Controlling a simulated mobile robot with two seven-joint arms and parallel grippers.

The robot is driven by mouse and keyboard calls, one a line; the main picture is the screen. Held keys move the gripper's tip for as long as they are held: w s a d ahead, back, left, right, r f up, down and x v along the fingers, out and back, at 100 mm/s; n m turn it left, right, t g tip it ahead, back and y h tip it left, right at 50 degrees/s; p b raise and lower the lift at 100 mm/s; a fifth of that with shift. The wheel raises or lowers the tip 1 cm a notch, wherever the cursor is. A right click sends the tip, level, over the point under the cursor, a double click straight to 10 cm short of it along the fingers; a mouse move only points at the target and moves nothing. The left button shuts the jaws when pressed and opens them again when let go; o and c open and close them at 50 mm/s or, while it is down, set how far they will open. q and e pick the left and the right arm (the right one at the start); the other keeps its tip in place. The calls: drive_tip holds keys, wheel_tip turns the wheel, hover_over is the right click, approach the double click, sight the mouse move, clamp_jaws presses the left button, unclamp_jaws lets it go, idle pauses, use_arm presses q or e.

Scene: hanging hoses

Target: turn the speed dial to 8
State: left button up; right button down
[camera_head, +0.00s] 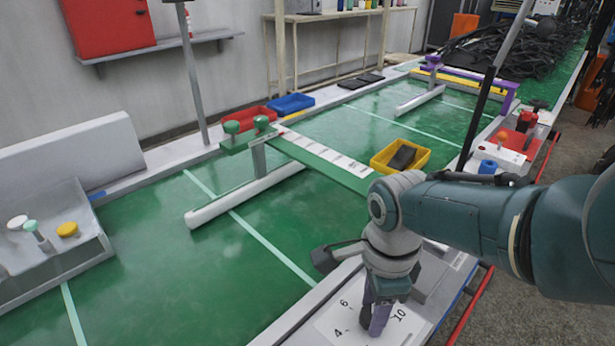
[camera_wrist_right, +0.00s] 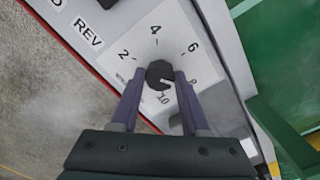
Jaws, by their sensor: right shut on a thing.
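The speed dial (camera_wrist_right: 158,74) is a small black round knob with a pale mark on its lower right side. The mark faces the side where the 8 (camera_wrist_right: 193,82) and the 10 (camera_wrist_right: 162,97) are; I cannot tell exactly where it points. The numbers sit on a white scale plate (camera_wrist_right: 135,68), with 2, 4 and 6 clear. My right gripper (camera_wrist_right: 158,78) is shut on the dial, one purple finger on each side. In the head view my right gripper (camera_head: 376,318) reaches down onto the panel, and its fingers hide the dial. My left gripper is out of view.
A REV label (camera_wrist_right: 88,33) is beside the scale plate. The green conveyor belt (camera_head: 200,265) lies alongside the panel. A yellow bin (camera_head: 400,157) with a dark item stands beyond my right arm. A dark upright post (camera_head: 477,115) rises behind the arm.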

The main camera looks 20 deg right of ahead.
drive_tip(key=shift+m, duration=0.4)
drive_tip(key=shift+c, duration=1.9)
unclamp_jaws()
wheel_tip(320, 180, up, 10)
drive_tip(key=p, duration=0.8)
drive_tip(key=shift+d, duration=0.1)
